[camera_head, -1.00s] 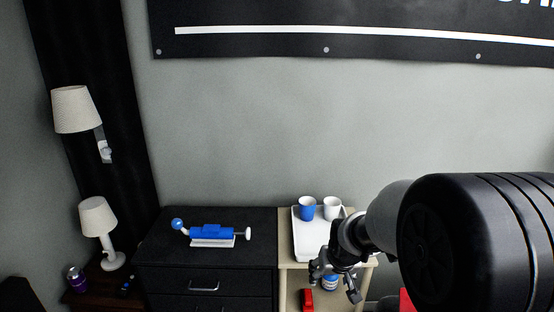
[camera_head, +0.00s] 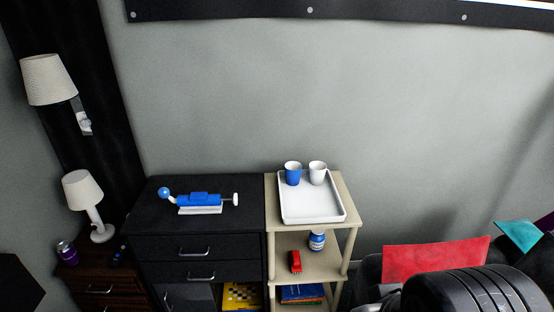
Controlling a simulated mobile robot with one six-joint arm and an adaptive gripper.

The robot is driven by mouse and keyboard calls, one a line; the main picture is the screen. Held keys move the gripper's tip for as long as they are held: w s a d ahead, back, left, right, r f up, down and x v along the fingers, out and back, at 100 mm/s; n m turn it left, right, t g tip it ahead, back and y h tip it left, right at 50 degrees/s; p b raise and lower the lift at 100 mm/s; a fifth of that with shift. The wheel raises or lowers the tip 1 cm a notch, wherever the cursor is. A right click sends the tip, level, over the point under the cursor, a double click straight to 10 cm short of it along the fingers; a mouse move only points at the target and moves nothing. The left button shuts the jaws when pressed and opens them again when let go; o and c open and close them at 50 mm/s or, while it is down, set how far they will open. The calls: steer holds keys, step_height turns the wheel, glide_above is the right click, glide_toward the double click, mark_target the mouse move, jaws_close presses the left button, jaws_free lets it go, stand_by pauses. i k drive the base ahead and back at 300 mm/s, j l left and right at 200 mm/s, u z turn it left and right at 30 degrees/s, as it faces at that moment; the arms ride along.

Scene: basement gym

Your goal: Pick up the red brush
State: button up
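The red brush (camera_head: 295,262) lies on the middle shelf of a beige shelf unit (camera_head: 354,226), under the top board. It is small in the view and its bristles cannot be made out. A white and blue jar (camera_head: 317,240) stands just behind it to the right. My gripper is not in view now.
A white tray (camera_head: 312,213) with a blue cup (camera_head: 293,173) and a white cup (camera_head: 317,172) covers the shelf unit's top. A black drawer cabinet (camera_head: 240,184) stands directly left. Shelf posts flank the brush. A red cushion (camera_head: 432,259) lies to the right.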

mark_target(295, 259)
steer(key=i+u, duration=0.35)
steer(key=i+l+u, duration=0.2)
steer(key=i, duration=0.3)
